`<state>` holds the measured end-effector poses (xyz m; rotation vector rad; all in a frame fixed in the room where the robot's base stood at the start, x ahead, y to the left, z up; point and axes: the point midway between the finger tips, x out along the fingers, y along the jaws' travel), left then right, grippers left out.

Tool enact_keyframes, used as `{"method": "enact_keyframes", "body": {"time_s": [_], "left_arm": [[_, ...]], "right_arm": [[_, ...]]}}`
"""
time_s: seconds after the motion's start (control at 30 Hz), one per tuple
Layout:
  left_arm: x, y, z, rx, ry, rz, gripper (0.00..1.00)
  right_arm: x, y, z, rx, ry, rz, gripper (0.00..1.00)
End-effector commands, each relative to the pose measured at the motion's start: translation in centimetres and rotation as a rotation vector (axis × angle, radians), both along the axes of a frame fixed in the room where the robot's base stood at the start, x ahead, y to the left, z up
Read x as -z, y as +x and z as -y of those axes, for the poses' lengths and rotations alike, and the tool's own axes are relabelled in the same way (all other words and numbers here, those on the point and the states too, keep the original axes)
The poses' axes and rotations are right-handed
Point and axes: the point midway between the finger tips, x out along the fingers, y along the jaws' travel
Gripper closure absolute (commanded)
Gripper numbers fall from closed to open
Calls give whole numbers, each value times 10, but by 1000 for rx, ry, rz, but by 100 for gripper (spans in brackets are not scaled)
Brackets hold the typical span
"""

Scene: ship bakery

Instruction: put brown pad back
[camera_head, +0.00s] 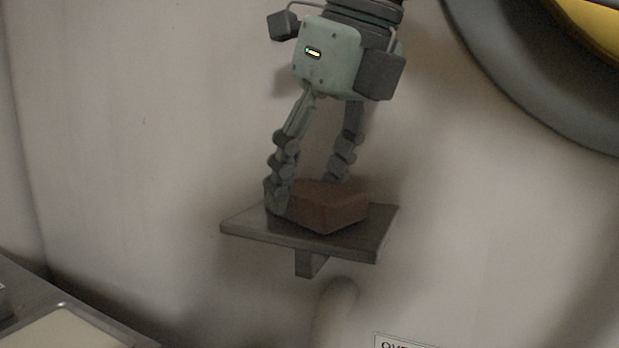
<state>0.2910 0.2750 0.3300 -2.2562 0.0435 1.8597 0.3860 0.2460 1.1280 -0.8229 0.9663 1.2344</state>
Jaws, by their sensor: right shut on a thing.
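The brown pad (335,208) is a small block resting on, or just above, a dark wall shelf (372,238). I cannot tell whether it bears on the shelf. My right gripper (306,194) comes down from above and is shut on the pad, one finger on its left side and the other behind it. The far fingertip is partly hidden by the pad. My left gripper is not in view.
A bracket (310,263) under the shelf joins it to the pale wall (140,150). A large dark round frame (540,95) is at the upper right. A counter with a metal-rimmed tray (62,306) is at the lower left. A partly cut-off sign (400,342) is at the bottom.

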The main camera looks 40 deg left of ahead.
Motion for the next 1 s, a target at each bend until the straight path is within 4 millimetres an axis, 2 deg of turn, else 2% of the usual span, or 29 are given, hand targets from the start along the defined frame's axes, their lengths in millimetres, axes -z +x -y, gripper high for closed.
{"method": "enact_keyframes", "body": {"time_s": [0.03,0.17,0.57,0.6,0.7,0.77,1.0], "left_arm": [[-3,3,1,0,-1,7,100],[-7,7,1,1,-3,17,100],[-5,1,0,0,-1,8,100],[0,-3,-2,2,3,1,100],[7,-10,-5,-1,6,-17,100],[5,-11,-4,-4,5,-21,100],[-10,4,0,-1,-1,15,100]], "right_arm": [[0,0,0,0,0,0,41],[0,0,0,0,0,0,25],[-3,0,0,0,0,0,24],[-5,0,1,1,1,1,24],[-21,0,7,3,3,2,24],[-33,-1,12,3,3,2,24],[-82,-5,32,2,3,2,24]]}}
